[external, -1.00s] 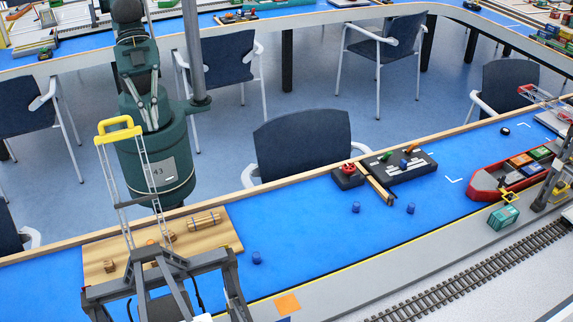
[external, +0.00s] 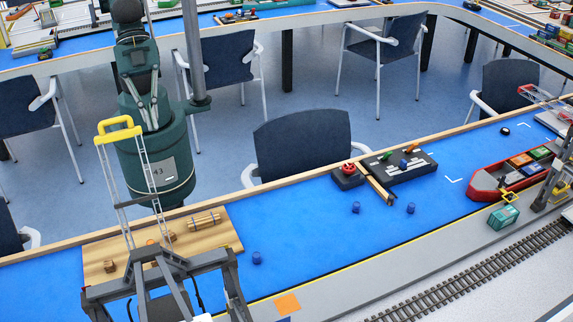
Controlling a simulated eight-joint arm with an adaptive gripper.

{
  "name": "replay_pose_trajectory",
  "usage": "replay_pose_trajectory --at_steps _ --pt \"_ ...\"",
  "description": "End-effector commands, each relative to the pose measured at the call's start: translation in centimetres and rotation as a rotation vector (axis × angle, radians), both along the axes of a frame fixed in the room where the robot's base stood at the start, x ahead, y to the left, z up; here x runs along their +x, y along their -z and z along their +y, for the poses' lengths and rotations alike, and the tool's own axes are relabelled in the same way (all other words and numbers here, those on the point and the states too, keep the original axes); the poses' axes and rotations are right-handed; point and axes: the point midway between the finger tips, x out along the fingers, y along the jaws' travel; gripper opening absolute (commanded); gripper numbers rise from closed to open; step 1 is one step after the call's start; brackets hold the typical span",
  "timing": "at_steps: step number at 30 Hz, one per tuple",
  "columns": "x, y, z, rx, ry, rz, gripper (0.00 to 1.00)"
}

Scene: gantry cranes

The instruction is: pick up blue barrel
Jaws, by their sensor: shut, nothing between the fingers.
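Three small blue barrels stand on the blue surface. One barrel (external: 257,257) is at the left, beside the wooden board. A second barrel (external: 356,208) is near the middle, and a third barrel (external: 410,208) is to its right, past the end of a wooden strip. My gripper (external: 151,126) hangs at the upper left in front of a dark green drum, fingers pointing down. It looks shut and empty, well apart from all three barrels.
A grey gantry crane with a yellow top (external: 118,128) rises in front of the wooden board (external: 228,238), which holds wooden pieces. Dark platforms (external: 420,173) stand behind the barrels. A red ship (external: 486,190) with containers is at the right. The blue surface between left and middle barrels is clear.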

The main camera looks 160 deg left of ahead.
Motion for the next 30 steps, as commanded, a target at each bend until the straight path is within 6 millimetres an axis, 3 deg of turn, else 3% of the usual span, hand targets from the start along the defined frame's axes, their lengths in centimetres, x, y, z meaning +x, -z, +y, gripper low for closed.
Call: replay_pose_trajectory --at_steps 6,14,30 --pt "0.00 0.00 0.00 0.000 0.000 0.000 0.00" --pt "0.00 0.00 0.00 0.000 0.000 0.000 0.32" --pt "0.58 0.00 0.25 -0.013 -0.025 0.012 0.32"
